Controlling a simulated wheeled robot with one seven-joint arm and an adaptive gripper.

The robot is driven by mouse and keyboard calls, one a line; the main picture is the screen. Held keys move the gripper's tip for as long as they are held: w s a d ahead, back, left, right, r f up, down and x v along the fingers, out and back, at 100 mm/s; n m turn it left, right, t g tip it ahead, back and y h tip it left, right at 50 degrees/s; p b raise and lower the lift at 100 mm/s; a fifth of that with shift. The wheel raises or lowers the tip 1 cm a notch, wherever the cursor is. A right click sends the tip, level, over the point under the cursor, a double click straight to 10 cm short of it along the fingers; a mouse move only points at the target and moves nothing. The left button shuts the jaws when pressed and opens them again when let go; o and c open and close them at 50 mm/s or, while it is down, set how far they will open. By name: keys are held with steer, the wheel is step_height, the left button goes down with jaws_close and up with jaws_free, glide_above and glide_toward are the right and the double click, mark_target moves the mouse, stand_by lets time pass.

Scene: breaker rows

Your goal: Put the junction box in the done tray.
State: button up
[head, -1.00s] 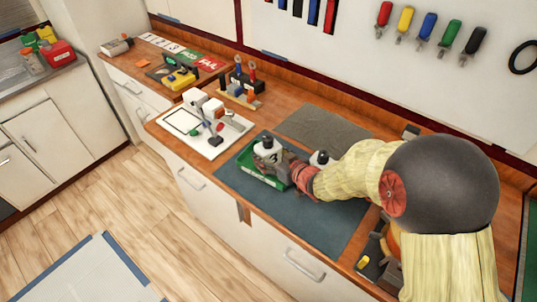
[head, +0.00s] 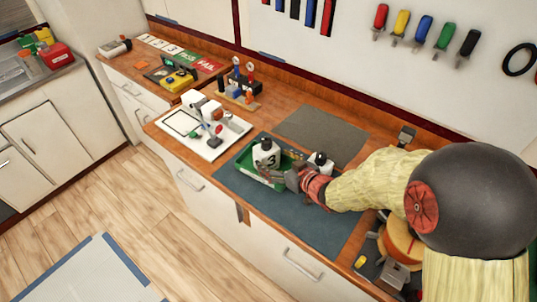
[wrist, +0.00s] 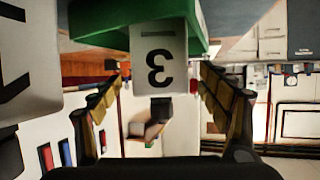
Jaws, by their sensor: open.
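A white box marked 3 (head: 266,158), with a dark base or cap, stands upright inside the green tray (head: 246,177) on the dark blue mat. It also shows upside down in the wrist view, box (wrist: 160,60), with the green tray wall (wrist: 110,28) behind it. My gripper (head: 284,174) is at the tray's right side, just right of the box. Its fingers are spread on either side of the box's face in the wrist view, with visible gaps. A second white box (head: 319,162) stands just behind my gripper, partly hidden by it.
A grey mat (head: 320,135) lies bare behind the tray. A white board with small parts (head: 200,130) is to the left, and a tool rack (head: 240,90) stands behind it. An orange round object (head: 402,240) is at the right, near my arm. The front of the blue mat (head: 310,215) is clear.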

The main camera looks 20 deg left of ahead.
steer(key=p+v, duration=0.1)
steer(key=v, duration=0.5)
steer(key=shift+s+d, duration=0.25)
steer(key=shift+r, duration=0.15)
